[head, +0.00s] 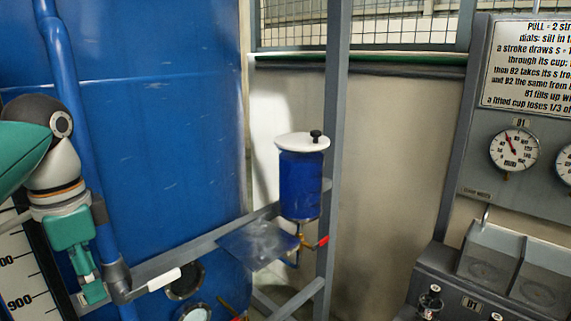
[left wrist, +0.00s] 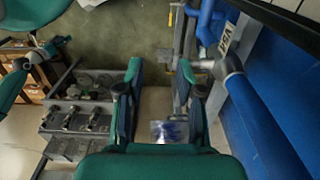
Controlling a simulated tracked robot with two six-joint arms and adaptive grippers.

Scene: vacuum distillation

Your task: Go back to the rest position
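My left gripper (head: 90,285) points down at the left edge of the head view, in front of the blue tank. In the left wrist view my left gripper (left wrist: 160,78) has its two green fingers wide apart, with nothing between them. A small green gripper-like part of my right arm (left wrist: 58,44) shows at the upper left of the left wrist view; its fingers are too small to read. The right arm does not show in the head view.
A blue canister with a white lid (head: 301,185) stands on the grey frame (head: 335,120). A large blue tank (head: 165,130) fills the left. A gauge panel (head: 515,195) and a bench with cups (head: 480,285) stand at the right. A blue pipe (head: 72,110) runs close beside my left arm.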

